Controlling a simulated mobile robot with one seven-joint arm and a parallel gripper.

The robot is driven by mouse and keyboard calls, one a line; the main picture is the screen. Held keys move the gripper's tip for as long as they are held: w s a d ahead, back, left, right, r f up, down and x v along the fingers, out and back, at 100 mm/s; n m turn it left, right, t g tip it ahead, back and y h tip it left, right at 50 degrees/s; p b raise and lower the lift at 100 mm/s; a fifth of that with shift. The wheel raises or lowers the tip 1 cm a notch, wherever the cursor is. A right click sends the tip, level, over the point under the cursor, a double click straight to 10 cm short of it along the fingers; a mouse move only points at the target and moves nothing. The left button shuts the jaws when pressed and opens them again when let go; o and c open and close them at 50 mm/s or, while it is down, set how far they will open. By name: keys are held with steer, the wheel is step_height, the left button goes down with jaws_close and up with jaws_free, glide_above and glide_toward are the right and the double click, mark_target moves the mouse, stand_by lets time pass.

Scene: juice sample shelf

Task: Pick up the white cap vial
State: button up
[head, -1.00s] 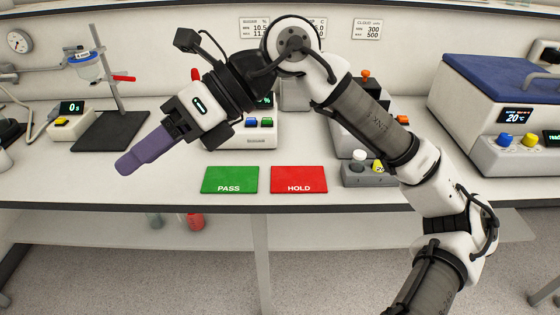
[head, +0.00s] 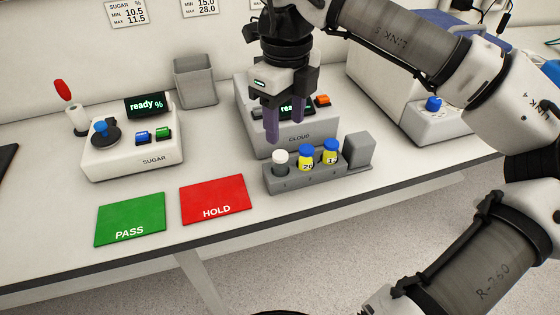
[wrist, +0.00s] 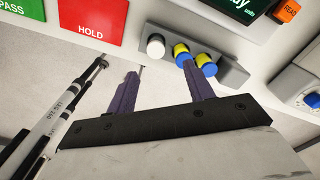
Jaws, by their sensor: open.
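The white cap vial (head: 280,160) stands upright in the left slot of a grey rack (head: 292,184). Two yellow vials with blue caps, a middle one (head: 306,158) and a right one (head: 331,151), stand to its right. My gripper (head: 290,126) points down with its purple fingers apart and nothing between them. It appears above and behind the rack in the head view. In the wrist view the white cap (wrist: 156,46) shows beyond the gap between the fingertips (wrist: 160,70), and the right finger overlaps a blue cap (wrist: 182,52).
The CLOUD device (head: 258,139) stands right behind the rack. A grey block (head: 360,150) stands at the rack's right end. The red HOLD mat (head: 213,197) and green PASS mat (head: 130,218) lie to the left. The SUGAR device (head: 110,160) and a grey bin (head: 195,82) stand farther back.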

mark_target(280, 154)
step_height(280, 154, down, 4)
steer(key=shift+f, duration=0.1)
steer(key=f+p, duration=0.1)
steer(key=f, duration=0.1)
steer(key=a+f, duration=0.1)
steer(key=f, duration=0.1)
steer(key=shift+f+p, duration=0.2)
steer(key=shift+p, duration=0.2)
steer(key=shift+d+f, duration=0.1)
steer(key=shift+f, duration=0.45)
steer(key=c, duration=1.1)
